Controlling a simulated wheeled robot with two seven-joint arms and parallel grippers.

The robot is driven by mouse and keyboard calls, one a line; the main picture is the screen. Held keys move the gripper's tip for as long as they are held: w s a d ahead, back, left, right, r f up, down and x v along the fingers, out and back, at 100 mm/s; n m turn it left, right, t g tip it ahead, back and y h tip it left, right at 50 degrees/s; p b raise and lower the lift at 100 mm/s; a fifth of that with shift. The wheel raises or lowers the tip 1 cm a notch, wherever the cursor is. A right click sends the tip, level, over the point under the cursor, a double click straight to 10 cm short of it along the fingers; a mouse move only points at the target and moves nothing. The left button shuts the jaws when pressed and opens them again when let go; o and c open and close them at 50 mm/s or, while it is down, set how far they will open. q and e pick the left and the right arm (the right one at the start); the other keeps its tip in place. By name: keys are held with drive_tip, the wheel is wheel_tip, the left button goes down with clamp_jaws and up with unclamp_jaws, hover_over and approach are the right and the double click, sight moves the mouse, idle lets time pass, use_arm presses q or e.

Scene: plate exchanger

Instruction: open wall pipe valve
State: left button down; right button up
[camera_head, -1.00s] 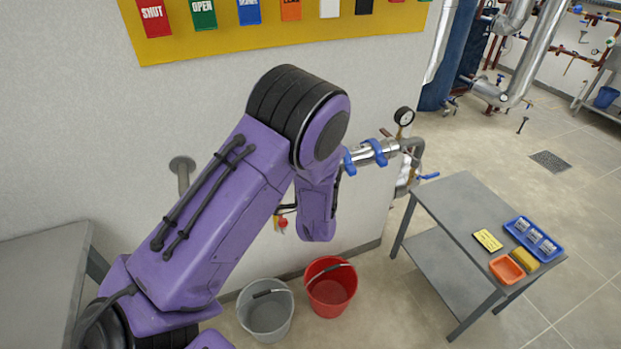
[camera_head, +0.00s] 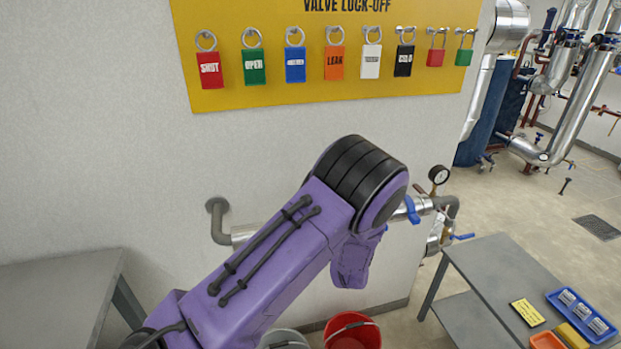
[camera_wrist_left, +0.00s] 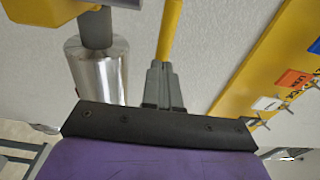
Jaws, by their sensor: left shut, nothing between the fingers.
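The wall pipe (camera_head: 218,235) leaves the wall through a grey elbow; a silver section follows and my purple left arm covers its middle. At its right end are blue handles (camera_head: 413,211) and a round gauge (camera_head: 438,175). In the left wrist view, my left gripper (camera_wrist_left: 161,68) is shut and empty. A yellow bar (camera_wrist_left: 171,28), perhaps a valve lever, rises behind its fingertips; I cannot tell if they touch. A silver pipe section (camera_wrist_left: 97,68) lies just left of the fingers. In the head view the gripper is hidden behind my arm. My right gripper is not in view.
A yellow lock-off board (camera_head: 285,97) with several coloured padlocks hangs above the arm. A grey bucket (camera_head: 285,339) and a red bucket (camera_head: 352,330) stand below. A grey table (camera_head: 500,262) with trays is at right, another grey table (camera_head: 55,290) at left.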

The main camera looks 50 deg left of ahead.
use_arm(q)
drive_tip(key=shift+r, duration=0.2)
drive_tip(key=w+p+v, duration=0.1)
drive_tip(key=p+v, duration=0.4)
drive_tip(key=v, duration=0.9)
drive_tip(key=shift+d+f+p, duration=0.2)
drive_tip(key=shift+d+p, duration=0.1)
drive_tip(key=shift+d, duration=0.15)
drive_tip(key=shift+w+a, duration=0.1)
drive_tip(key=shift+w, duration=0.05)
